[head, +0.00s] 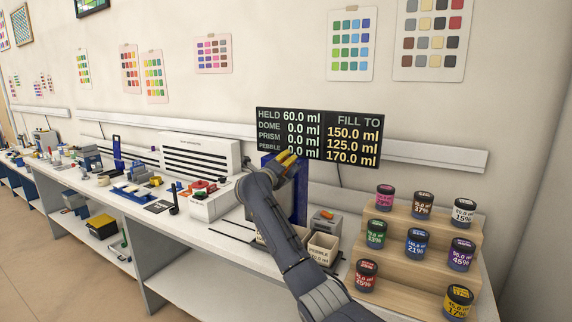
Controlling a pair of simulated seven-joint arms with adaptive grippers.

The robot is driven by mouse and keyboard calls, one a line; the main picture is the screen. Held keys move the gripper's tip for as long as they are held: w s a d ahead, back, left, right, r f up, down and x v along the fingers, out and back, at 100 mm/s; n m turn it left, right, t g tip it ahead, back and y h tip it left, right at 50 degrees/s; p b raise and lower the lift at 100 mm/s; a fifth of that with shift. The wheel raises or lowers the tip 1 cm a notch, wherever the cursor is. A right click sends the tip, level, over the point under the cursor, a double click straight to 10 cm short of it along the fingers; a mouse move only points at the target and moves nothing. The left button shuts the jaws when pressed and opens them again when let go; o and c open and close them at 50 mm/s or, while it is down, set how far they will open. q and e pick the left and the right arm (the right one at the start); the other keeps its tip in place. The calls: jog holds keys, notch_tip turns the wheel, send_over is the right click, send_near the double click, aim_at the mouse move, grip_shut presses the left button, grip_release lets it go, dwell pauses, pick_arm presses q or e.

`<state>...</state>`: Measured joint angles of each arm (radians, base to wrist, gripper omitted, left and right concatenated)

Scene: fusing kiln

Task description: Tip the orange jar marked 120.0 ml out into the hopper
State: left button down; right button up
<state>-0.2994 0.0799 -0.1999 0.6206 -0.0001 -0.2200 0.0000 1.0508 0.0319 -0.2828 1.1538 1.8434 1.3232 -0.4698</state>
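One arm of mine, the right by its side of entry, reaches in from the bottom right in the head view. Its gripper (284,162) is at a blue upright frame (301,196), just below the display. An orange-yellow shape, which I take for the orange jar (288,157), shows tilted at the gripper's end. Its label cannot be read, and the finger contact is mostly hidden. The hopper's mouth cannot be made out behind the arm. The display (318,136) reads HELD 60.0 ml, with dome, prism and pebble at 0.0 ml. My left gripper is out of view.
A stepped wooden stand (408,277) at the right bears several coloured jars, with a gap between the red jar (366,275) and the yellow jar (458,301). A pebble cup (322,247) stands beside my arm. A white slatted unit (200,154) and small items fill the bench leftward.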

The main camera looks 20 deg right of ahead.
jog(key=n, duration=0.2)
jog(key=shift+w+a+f+n, duration=0.1)
jog(key=shift+w+a+n, duration=0.05)
jog(key=shift+n, duration=0.15)
jog(key=shift+w+a+n, duration=0.15)
jog(key=shift+a+n, duration=0.1)
jog(key=shift+n, duration=0.75)
jog(key=n, duration=0.5)
jog(key=shift+w+a+n, duration=0.3)
jog(key=shift+w+a, duration=0.05)
jog(key=shift+w, duration=0.05)
jog(key=m, duration=0.3)
jog(key=shift+s+d+m, duration=0.2)
jog(key=shift+s+m, duration=0.05)
jog(key=shift+m, duration=0.15)
jog(key=m, duration=0.4)
jog(key=shift+s+d, duration=0.35)
jog(key=shift+d, duration=0.05)
jog(key=m, duration=0.2)
jog(key=r+m, duration=0.1)
jog(key=m, duration=0.4)
jog(key=shift+s+d+r, duration=0.2)
jog(key=shift+d+r, duration=0.1)
jog(key=shift+r, duration=0.05)
jog(key=m, duration=0.2)
jog(key=r+m, duration=0.1)
jog(key=m, duration=0.3)
jog(key=shift+s+d+r+m, duration=0.2)
jog(key=shift+s+r+m, duration=0.1)
jog(key=shift+m, duration=0.1)
